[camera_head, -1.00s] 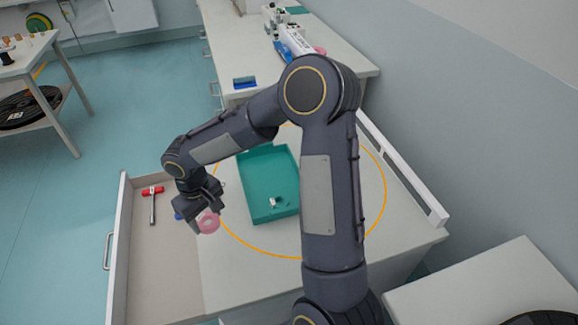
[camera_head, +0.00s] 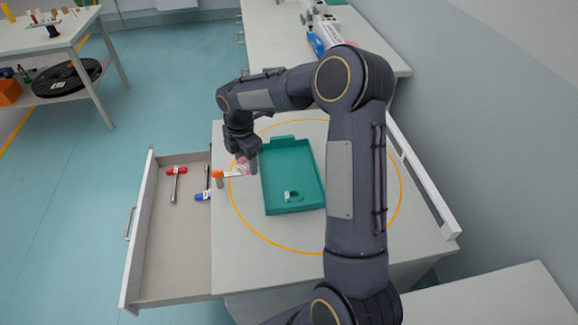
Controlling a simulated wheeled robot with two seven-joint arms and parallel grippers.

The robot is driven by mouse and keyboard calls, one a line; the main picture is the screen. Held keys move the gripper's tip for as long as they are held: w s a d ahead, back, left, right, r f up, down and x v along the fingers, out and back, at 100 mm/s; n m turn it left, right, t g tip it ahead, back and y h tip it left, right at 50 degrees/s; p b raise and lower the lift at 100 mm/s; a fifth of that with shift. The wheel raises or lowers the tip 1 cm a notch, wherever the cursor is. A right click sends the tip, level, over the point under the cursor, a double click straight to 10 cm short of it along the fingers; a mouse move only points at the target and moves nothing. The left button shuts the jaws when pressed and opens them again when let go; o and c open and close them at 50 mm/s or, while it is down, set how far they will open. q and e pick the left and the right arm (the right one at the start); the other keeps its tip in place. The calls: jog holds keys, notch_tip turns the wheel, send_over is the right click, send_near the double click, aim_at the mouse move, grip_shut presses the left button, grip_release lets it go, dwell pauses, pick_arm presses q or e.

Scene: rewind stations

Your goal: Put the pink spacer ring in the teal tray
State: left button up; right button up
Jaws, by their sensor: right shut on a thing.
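The pink spacer ring (camera_head: 243,165) is in my right gripper (camera_head: 245,157), which points down just left of the teal tray. The jaws are shut on the ring, and the gripper partly hides it. The teal tray (camera_head: 308,192) lies on the worktop inside an orange outline. A small white and dark item (camera_head: 291,196) is in its lower part. My right arm covers some of the worktop right of the tray. My left gripper is not in view.
An orange-capped tube (camera_head: 218,176) shows beside the ring, near the worktop's left edge. The open drawer (camera_head: 170,255) at left holds a red-handled tool (camera_head: 176,172) and a blue-handled tool (camera_head: 203,196). A white rail (camera_head: 425,190) edges the worktop's right side.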

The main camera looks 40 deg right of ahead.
jog(key=d+f+p, duration=0.2)
jog(key=d+f, duration=0.2)
jog(key=d, duration=0.5)
jog(key=p, duration=0.1)
send_over(288, 177)
jog(key=a, duration=0.1)
notch_tip(288, 177, down, 4)
jog(key=shift+w+a+f, duration=0.1)
jog(key=shift+a, duration=0.05)
jog(key=shift+d+f, duration=0.4)
jog(key=shift+f, duration=0.05)
jog(key=f, duration=0.1)
jog(key=f+p, duration=0.1)
jog(key=f, duration=0.1)
jog(key=shift+d, duration=0.3)
jog(key=shift+f+p, duration=0.3)
jog(key=shift+f, duration=0.05)
jog(key=shift+f+b, duration=0.25)
jog(key=shift+b, duration=0.05)
jog(key=o, duration=1)
jog(key=shift+r, duration=0.1)
jog(key=shift+c, duration=0.2)
